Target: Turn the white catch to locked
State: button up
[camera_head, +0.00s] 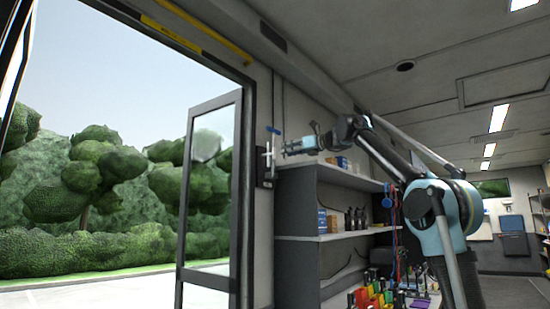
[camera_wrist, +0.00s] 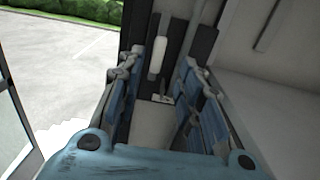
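The white catch (camera_wrist: 158,57) is a pale upright bar on a dark mount (camera_wrist: 179,35) in the wrist view. In the head view the catch (camera_head: 269,160) is a small pale upright shape on a dark fitting beside the doorway. My gripper (camera_wrist: 160,78) is open, with one blue finger on each side of the wrist view. The catch shows in the gap between the fingers, beyond their tips, and no contact is visible. In the head view my gripper (camera_head: 290,147) is just right of the catch. Any lock marking is too small to read.
A glazed door (camera_head: 209,200) stands open left of the catch, with bushes outside. Shelves (camera_head: 310,237) with bottles and boxes stand just below and right of my gripper. A yellow rail (camera_head: 205,38) runs above the doorway. A pale wall (camera_wrist: 275,90) lies right of the gripper.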

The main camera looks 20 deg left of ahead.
aim_at(275, 152)
jog(key=shift+x, duration=4.5)
grip_shut()
